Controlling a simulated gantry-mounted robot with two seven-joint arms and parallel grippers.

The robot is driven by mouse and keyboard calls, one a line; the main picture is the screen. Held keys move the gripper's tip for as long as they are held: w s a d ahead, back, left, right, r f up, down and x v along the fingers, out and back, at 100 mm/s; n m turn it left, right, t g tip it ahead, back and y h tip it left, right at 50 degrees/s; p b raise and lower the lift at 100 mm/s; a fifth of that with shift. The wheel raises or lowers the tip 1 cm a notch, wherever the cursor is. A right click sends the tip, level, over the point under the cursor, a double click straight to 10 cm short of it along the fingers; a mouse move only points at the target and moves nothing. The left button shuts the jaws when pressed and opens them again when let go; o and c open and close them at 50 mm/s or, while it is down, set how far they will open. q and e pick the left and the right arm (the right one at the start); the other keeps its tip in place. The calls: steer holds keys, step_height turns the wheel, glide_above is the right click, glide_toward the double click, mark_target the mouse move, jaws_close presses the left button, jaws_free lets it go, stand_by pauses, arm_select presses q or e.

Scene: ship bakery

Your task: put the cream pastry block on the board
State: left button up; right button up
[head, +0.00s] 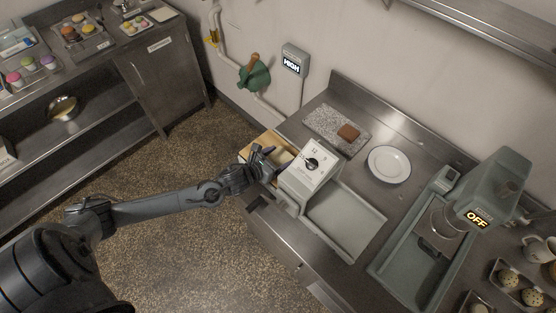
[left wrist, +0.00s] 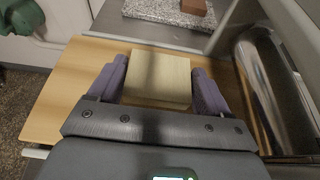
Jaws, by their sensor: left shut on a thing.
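The cream pastry block (left wrist: 158,82) sits between the purple-padded fingers of my left gripper (left wrist: 157,90), which is shut on it. In the head view, the left gripper (head: 267,160) is at the left end of the white machine, with the cream block (head: 281,156) partly hidden by it. A light wooden board (left wrist: 62,88) lies beneath the block and gripper. It also shows in the head view (head: 261,143). I cannot tell whether the block touches the board. My right gripper is not in view.
The white dial machine (head: 314,165) stands close right of the gripper, with a grey tray (head: 346,217) beyond. A speckled slab (head: 322,122) holds a brown block (head: 348,132). A white plate (head: 389,165) and a grey mixer reading OFF (head: 490,187) are further right.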

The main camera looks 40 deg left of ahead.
arm_select(q)
steer(key=shift+f, duration=0.75)
steer(key=shift+f, duration=0.1)
steer(key=shift+f, duration=0.1)
steer(key=o, duration=1)
